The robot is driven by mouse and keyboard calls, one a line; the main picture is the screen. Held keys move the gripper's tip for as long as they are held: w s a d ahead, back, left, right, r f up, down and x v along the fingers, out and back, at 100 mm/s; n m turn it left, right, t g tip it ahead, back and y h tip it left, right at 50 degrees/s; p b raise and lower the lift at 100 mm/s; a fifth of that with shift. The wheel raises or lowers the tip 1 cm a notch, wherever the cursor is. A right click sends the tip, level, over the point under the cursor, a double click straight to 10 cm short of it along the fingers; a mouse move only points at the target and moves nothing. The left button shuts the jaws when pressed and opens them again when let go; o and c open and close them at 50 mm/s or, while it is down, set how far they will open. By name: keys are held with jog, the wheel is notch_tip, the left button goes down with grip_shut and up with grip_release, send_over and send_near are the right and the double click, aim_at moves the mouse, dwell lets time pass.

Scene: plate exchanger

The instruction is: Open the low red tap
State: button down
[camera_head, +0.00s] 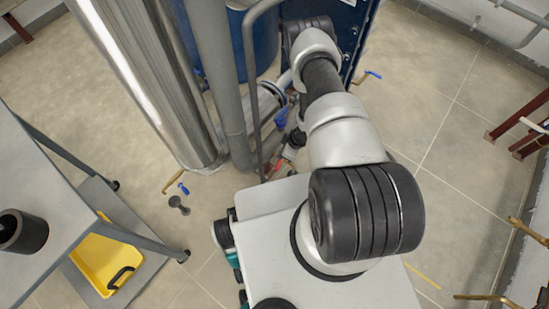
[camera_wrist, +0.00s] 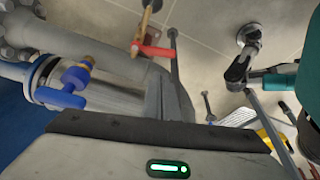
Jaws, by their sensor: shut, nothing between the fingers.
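The low red tap shows in the wrist view as a red lever (camera_wrist: 157,50) on a brass fitting near the top middle. In the head view a small red part (camera_head: 277,167) shows low among the pipes, mostly hidden by my arm and the pipework. My gripper (camera_wrist: 168,88) is shut and empty in the wrist view, its grey fingers pointing up the picture toward the red lever. The fingertips appear just below the lever; I cannot tell whether they touch it.
A blue-handled valve (camera_wrist: 62,92) is left of my gripper in the wrist view. In the head view a large metal column (camera_head: 150,80) and grey pipes crowd the left. A trolley (camera_head: 45,200) with a yellow tray (camera_head: 95,262) stands at left. Open floor lies right.

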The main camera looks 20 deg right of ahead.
aim_at(280, 161)
jog(key=b+x, duration=0.2)
jog(key=x, duration=0.7)
jog(key=shift+f+b, duration=0.2)
jog(key=shift+b, duration=0.15)
